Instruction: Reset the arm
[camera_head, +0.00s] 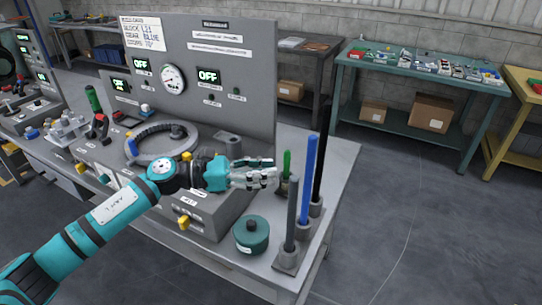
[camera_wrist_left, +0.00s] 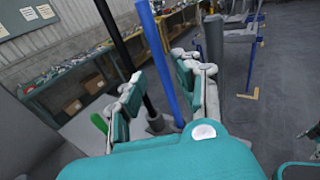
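My left arm reaches in from the left in the head view. Its gripper (camera_head: 262,176) hangs above the workbench, just left of the upright rods. In the left wrist view the gripper's two fingers (camera_wrist_left: 160,88) are apart with nothing held between them. A blue rod (camera_head: 305,175) and a black rod (camera_head: 322,150) stand upright in grey holders beyond the fingers; the blue rod (camera_wrist_left: 158,55) shows in the gap between them in the wrist view. A grey rod (camera_head: 291,212) stands in front.
A grey console (camera_head: 240,60) with gauge and OFF displays stands on the bench. A green round canister (camera_head: 250,236) sits below the gripper. A green-handled tool (camera_head: 286,166) is close to the fingertips. A teal table (camera_head: 425,80) with parts stands behind; the floor at right is clear.

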